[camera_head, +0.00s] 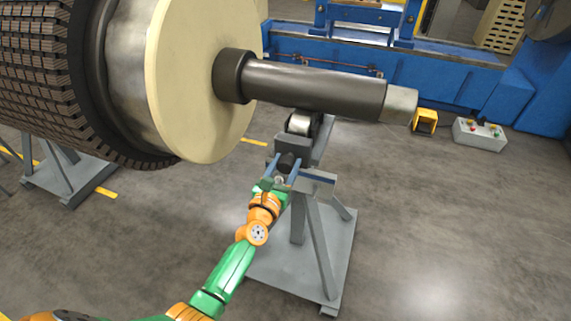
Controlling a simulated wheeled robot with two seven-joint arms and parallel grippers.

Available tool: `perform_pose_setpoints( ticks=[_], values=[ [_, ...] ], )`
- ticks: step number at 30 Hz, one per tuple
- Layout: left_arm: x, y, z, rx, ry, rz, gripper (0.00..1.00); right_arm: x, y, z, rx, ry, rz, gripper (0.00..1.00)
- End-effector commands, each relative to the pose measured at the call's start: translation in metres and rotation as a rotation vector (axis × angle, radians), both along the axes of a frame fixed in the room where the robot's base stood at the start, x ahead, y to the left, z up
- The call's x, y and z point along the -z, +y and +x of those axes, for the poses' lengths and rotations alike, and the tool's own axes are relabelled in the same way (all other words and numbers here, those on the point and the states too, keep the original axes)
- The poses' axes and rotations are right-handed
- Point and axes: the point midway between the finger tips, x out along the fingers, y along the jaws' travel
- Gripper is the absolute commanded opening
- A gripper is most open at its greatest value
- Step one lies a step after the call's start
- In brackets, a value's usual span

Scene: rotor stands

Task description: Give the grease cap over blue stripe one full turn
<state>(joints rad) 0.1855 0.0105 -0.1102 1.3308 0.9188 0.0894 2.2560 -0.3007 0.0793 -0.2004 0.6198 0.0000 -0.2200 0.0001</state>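A dark, round cap (287,163) is on the near side of the grey rotor stand (298,218), below its roller. My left gripper (283,170) is at this cap, with one bluish finger on each side of it. The fingers are apart, but I cannot tell whether they touch the cap or only stand around it. I cannot make out a blue stripe under the cap; the gripper and wrist cover that area. My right gripper is out of view.
The rotor's steel shaft (318,88) lies over the stand's roller (300,123), just above my gripper. The cream rotor disc (205,85) is at upper left. A control box (480,134) and a yellow block (425,121) are at right. The right floor is clear.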

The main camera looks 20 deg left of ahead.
Motion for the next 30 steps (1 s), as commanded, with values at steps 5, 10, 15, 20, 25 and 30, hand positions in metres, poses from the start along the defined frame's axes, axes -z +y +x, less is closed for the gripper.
perform_pose_setpoints(
  ticks=[5,10,15,20,25,30],
  values=[
    [0.0001,0.0005,-0.0001,-0.001,0.0,0.0,0.0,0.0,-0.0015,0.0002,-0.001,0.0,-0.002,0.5],
    [0.0001,0.0004,-0.0002,-0.001,0.0,0.01,0.0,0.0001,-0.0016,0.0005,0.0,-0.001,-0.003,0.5],
    [0.0002,0.0002,-0.0002,-0.001,-0.002,0.064,0.0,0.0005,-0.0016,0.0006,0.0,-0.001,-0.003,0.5],
    [0.0003,-0.0001,-0.0002,-0.002,-0.007,0.17,0.0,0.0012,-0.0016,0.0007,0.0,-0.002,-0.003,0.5],
    [0.0003,-0.0008,-0.0002,-0.002,-0.012,0.323,0.0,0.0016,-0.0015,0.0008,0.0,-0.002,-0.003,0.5],
    [0.0006,-0.0016,-0.0003,-0.002,-0.017,0.486,0.0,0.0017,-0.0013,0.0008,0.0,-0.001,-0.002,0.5]
  ],
)
